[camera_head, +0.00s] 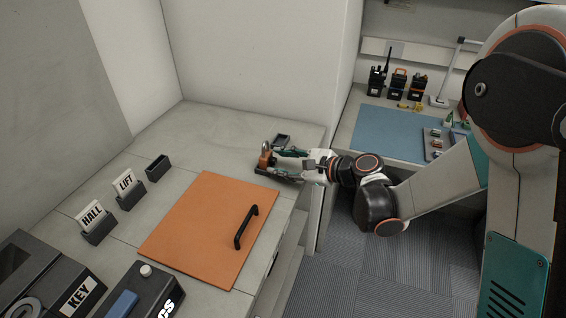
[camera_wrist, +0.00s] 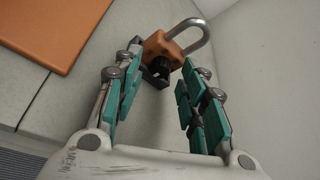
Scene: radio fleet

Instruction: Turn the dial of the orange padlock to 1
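The orange padlock (camera_wrist: 160,49) stands just ahead of my gripper in the wrist view, its silver shackle (camera_wrist: 190,30) pointing to the upper right. A black dial (camera_wrist: 160,66) faces my gripper; its numbers cannot be read. In the head view the padlock (camera_head: 265,157) stands upright on the counter near its right back corner, at a dark base. My gripper (camera_wrist: 157,78) has its teal fingers spread apart, with the dial between or just beyond their tips; I see no contact. My gripper (camera_head: 280,161) reaches in from the right in the head view.
An orange panel (camera_head: 195,235) with a black handle (camera_head: 246,227) lies on the counter in front. HALL (camera_head: 95,219) and LIFT (camera_head: 128,188) holders stand left. Radios (camera_head: 397,84) stand on the far blue-matted bench.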

